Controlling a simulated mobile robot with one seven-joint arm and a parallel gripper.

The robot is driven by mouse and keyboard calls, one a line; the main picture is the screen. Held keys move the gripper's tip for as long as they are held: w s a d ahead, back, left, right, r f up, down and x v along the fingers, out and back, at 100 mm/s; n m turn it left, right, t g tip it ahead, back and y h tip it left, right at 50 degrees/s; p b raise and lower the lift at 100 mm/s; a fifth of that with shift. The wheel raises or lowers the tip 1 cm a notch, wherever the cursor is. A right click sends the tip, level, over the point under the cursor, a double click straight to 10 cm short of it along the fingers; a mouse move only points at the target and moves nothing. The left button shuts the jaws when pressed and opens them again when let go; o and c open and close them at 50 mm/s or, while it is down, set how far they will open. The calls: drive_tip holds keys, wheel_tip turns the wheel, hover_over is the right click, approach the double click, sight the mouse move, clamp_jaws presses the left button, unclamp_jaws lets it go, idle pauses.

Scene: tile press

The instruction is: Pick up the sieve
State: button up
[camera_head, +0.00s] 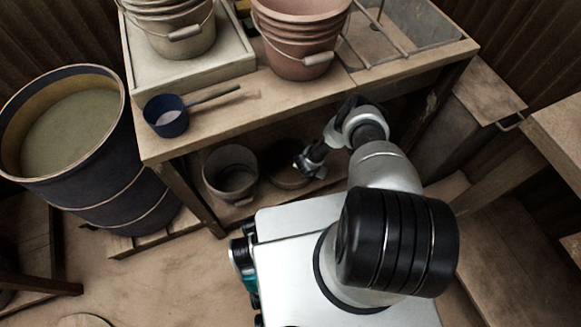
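My gripper (303,166) reaches under the front of the wooden bench (262,103), over the lower shelf. It is small and dark here, and I cannot tell whether its fingers are open or shut. A round, dark brown vessel (283,178) sits on the lower shelf just left of and below the gripper; it may be the sieve, but its bottom is in shadow. I cannot tell whether the gripper touches it. A grey round bucket (230,172) stands to its left on the same shelf. No mesh is clearly visible.
A dark blue dipper (166,122) lies on the bench's left end. Stacked grey pails (175,35) and pink buckets (296,60) stand on top. A large barrel (125,205) of murky liquid is at left. The bench top overhangs the shelf; floor at lower left is mostly clear.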

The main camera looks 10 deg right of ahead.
clamp_jaws()
drive_tip(key=shift+r, duration=0.1)
drive_tip(key=shift+r, duration=0.15)
